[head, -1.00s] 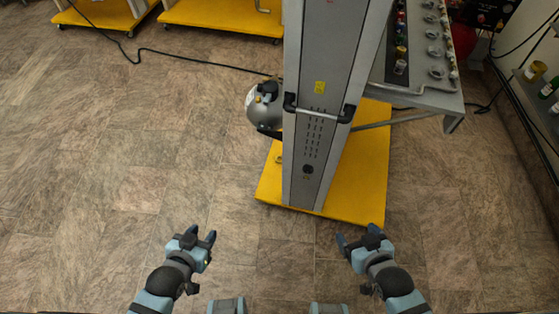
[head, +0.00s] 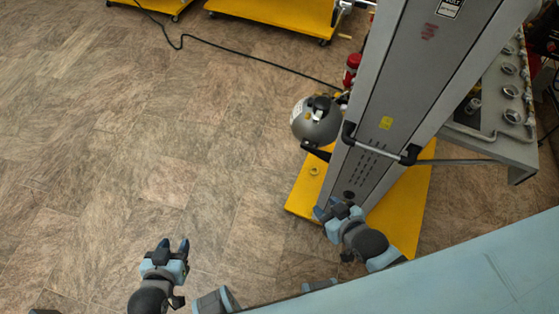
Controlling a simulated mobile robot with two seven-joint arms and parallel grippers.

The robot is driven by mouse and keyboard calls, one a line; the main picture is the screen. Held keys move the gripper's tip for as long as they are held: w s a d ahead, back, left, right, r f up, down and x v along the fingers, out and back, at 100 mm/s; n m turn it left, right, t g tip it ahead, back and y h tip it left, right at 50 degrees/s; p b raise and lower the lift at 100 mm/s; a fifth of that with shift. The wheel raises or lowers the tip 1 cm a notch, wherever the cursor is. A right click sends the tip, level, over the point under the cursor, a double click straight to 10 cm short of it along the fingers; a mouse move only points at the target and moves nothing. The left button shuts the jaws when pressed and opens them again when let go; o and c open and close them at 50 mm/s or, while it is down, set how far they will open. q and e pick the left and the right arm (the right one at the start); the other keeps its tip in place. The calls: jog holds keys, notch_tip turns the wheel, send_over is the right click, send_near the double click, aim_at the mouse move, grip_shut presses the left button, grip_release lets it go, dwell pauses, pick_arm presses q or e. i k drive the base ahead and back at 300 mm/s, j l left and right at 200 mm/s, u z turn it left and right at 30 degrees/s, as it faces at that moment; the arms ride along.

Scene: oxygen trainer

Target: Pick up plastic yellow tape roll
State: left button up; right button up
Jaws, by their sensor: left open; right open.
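A small yellow ring, which looks like the tape roll (head: 314,171), lies on the yellow base plate (head: 300,196) of the grey trainer column, near its left edge. It is small and close in colour to the plate. My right gripper (head: 326,209) is open and empty, in front of the column's foot, below and slightly right of the ring in the picture, and apart from it. My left gripper (head: 177,247) is open and empty over the floor at the lower left, well away from the ring.
The grey column (head: 400,100) with a black-ended handle (head: 380,148) rises right of the ring. A round grey tank (head: 316,121) hangs just above it. A black cable (head: 240,62) crosses the floor. The left floor is clear. A light-blue surface hides the lower right.

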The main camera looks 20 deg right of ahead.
aim_at(313, 174)
jog(key=i+j+u, duration=0.2)
jog(key=i+u, duration=0.5)
jog(key=i, duration=0.15)
jog(key=i+u, duration=0.35)
jog(key=i+z, duration=0.15)
jog(key=i, duration=0.4)
jog(key=i+j+z, duration=0.1)
jog(key=i, duration=0.45)
jog(key=i+j+z, duration=0.15)
jog(key=i, duration=0.4)
jog(key=i+z, duration=0.25)
jog(key=i, duration=0.2)
jog(key=i+j+z, duration=0.2)
jog(key=i, duration=0.25)
jog(key=i+j+z, duration=0.25)
jog(key=i, duration=0.15)
jog(key=z, duration=0.55)
jog(key=i+z, duration=0.1)
jog(key=z, duration=0.45)
jog(key=j+z, duration=0.1)
jog(key=z, duration=1.05)
jog(key=j+z, duration=0.15)
jog(key=z, duration=0.95)
jog(key=j+z, duration=0.15)
jog(key=z, duration=0.95)
